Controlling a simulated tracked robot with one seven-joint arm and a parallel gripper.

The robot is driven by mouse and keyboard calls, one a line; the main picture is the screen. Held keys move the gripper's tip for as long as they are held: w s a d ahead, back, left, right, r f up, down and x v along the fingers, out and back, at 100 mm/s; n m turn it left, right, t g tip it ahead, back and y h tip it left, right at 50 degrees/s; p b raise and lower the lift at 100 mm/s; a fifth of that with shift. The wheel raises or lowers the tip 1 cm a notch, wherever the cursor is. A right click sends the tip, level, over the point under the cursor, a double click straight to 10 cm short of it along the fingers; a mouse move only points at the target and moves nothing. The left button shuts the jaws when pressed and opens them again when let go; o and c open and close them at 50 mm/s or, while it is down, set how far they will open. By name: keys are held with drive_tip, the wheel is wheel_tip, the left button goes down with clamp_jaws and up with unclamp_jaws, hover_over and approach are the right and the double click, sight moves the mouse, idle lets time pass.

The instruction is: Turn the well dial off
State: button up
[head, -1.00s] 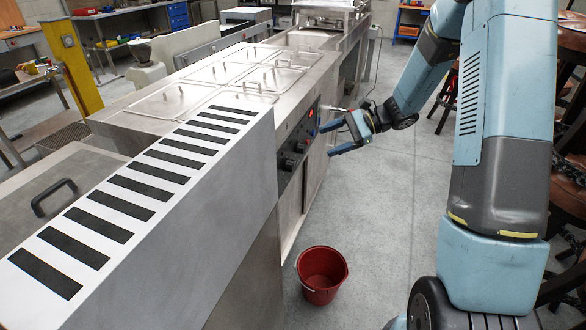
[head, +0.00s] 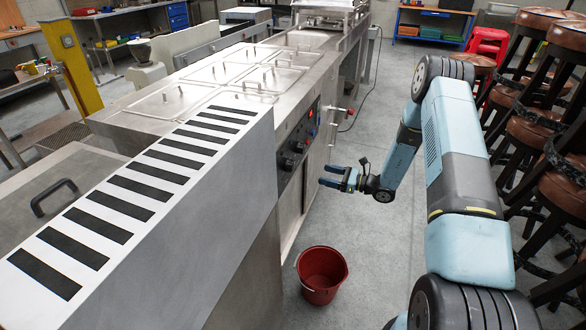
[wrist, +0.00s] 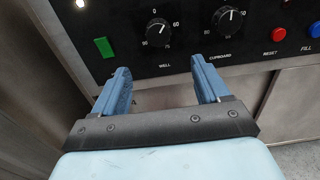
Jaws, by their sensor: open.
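The well dial (wrist: 158,33) is a round black knob with a white scale, above the label WELL on a black control panel (wrist: 195,50). Its exact setting is hard to read. In the head view the panel's dark knobs (head: 289,164) are small on the counter's right side. My gripper (head: 326,176) is open and empty, apart from the panel. In the wrist view its two blue fingers (wrist: 158,70) point toward the panel, with the well dial beyond and between them. Nothing hides the dial there.
The cupboard dial (wrist: 230,20) is right of the well dial, and a green switch (wrist: 104,46) is left. A red reset button (wrist: 279,34) and a blue fill button (wrist: 314,31) sit further right. A red bucket (head: 321,275) stands on the floor below. Stools (head: 535,130) line the right.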

sight(294, 166)
drive_tip(key=x, duration=1.3)
drive_tip(key=shift+w+a, duration=0.1)
drive_tip(key=shift+a, duration=0.25)
drive_tip(key=shift+w, duration=0.1)
drive_tip(key=c, duration=1)
